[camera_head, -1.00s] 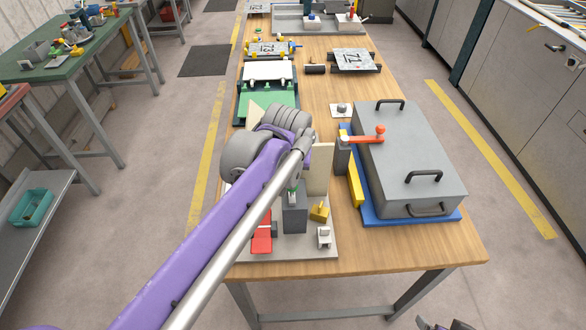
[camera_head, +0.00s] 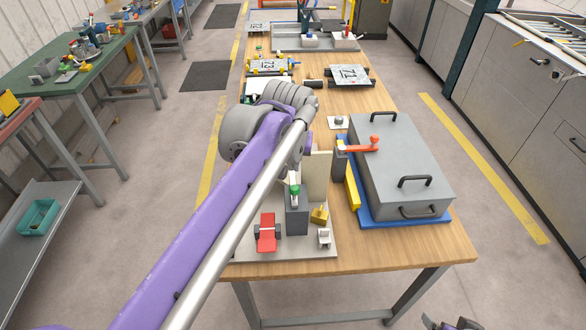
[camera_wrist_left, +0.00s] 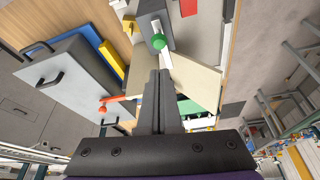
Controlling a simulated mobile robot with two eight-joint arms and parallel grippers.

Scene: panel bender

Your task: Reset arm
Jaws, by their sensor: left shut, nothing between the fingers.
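The bender fixture stands on a light base plate (camera_head: 290,247) at the table's near left. It has a dark grey block (camera_head: 296,218), a lever with a green knob (camera_head: 294,190), a cream panel (camera_head: 319,165) and a red clamp (camera_head: 267,232). In the left wrist view the green knob (camera_wrist_left: 159,41) is just beyond the fingertips, with cream panels on both sides. My left gripper (camera_wrist_left: 160,76) is shut and empty; whether it touches the knob is unclear. In the head view my purple arm hides its fingers. Part of my right gripper (camera_head: 452,323) shows at the bottom edge.
A grey box (camera_head: 405,170) on a blue base, with black handles and an orange-red lever (camera_head: 362,146), stands right of the fixture. Numbered plates (camera_head: 350,74) lie farther back on the wooden table (camera_head: 400,250). A green table (camera_head: 85,55) stands at left.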

